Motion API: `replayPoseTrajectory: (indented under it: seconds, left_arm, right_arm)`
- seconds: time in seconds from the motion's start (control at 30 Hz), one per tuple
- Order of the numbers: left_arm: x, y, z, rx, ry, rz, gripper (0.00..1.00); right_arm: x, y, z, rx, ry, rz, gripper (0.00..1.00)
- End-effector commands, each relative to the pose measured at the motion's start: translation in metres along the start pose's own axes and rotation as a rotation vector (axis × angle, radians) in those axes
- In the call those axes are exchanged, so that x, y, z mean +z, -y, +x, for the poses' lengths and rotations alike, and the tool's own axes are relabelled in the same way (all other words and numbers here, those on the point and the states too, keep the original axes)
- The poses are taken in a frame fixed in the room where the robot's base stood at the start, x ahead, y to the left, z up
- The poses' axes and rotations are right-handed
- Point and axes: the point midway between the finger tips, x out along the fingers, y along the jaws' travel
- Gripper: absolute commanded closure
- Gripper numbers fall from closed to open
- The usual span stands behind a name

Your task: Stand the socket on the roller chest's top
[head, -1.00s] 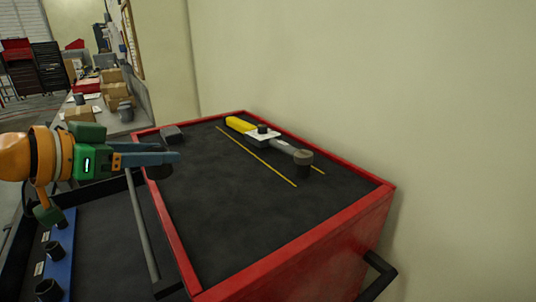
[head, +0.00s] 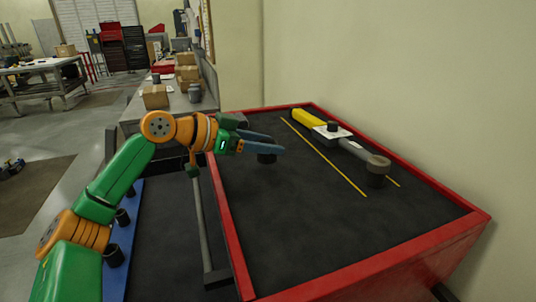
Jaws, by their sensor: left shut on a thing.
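A short dark socket (head: 267,158) is under the fingertips of my left gripper (head: 265,143). My left gripper is shut on it, and the fingers hide its upper part. The socket is over the dark mat of the red-rimmed roller chest's top (head: 290,235), toward the left side. I cannot tell whether its base touches the mat. My right gripper is not in view.
A yellow-handled tool (head: 310,117) lies along the chest's back right, with a white plate and a dark round end (head: 377,170). Yellow lines flank it. An open drawer at left holds a blue rail (head: 120,245) with several sockets. The front mat is clear.

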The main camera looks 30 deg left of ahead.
Motion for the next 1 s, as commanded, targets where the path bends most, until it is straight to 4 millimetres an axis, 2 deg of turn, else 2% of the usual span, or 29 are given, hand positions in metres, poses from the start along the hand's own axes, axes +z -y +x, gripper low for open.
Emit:
replayPoseTrajectory:
  seconds: [0.03, 0.1, 0.17, 0.43, 0.67, 0.7, 0.8, 1.0]
  left_arm:
    - [0.007, 0.007, 0.005, -0.002, 0.003, -0.006, 1.0]
    - [0.024, 0.006, 0.012, -0.001, 0.005, -0.002, 1.0]
    - [0.031, 0.005, 0.015, -0.002, 0.004, 0.0, 1.0]
    - [0.029, -0.004, 0.012, -0.004, -0.002, 0.009, 1.0]
    - [0.035, -0.006, 0.015, -0.004, -0.003, 0.01, 1.0]
    - [0.036, -0.006, 0.015, -0.003, -0.002, 0.01, 0.44]
    - [0.035, -0.005, 0.015, -0.003, -0.002, 0.01, 0.17]
    - [0.035, -0.006, 0.014, -0.004, -0.002, 0.01, 0.16]
  right_arm:
    - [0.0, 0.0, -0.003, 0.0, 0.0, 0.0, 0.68]
    - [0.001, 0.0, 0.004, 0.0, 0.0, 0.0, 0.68]
    - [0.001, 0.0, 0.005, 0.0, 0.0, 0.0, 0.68]
    - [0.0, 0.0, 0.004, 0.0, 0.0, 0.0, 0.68]
    - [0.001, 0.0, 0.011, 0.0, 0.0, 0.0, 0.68]
    - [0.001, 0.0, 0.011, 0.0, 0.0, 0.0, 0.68]
    - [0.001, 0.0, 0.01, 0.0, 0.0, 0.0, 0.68]
    - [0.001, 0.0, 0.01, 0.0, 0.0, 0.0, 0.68]
